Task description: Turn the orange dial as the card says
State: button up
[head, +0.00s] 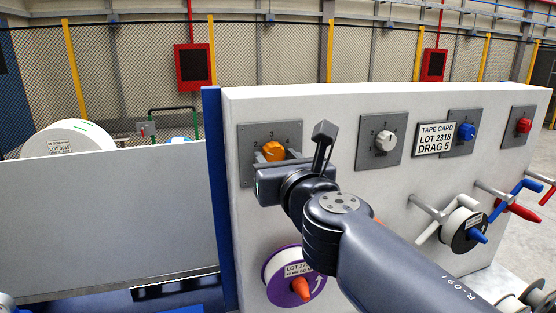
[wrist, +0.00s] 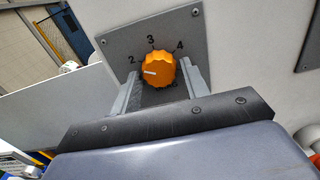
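The orange dial (head: 273,151) sits on a grey plate at the left of the white panel. In the wrist view the dial (wrist: 158,70) shows a white mark pointing left, just below the 2; 3 and 4 are also readable, and lower parts of the scale are hidden. My gripper (wrist: 159,74) is open, with one finger on each side of the dial and a small gap visible on both sides. In the head view my gripper (head: 280,160) hides the plate's lower part. The card (head: 435,139) reads "TAPE CARD LOT 2318 DRAG 5".
A white dial (head: 386,141), a blue dial (head: 467,132) and a red dial (head: 524,125) stand to the right. A purple-rimmed spool (head: 271,269) with an orange tip is below the orange dial. A black-faced spool (head: 461,240) and rods stick out at right.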

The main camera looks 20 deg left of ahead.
jog(key=c, duration=0.6)
jog(key=shift+c, duration=0.2)
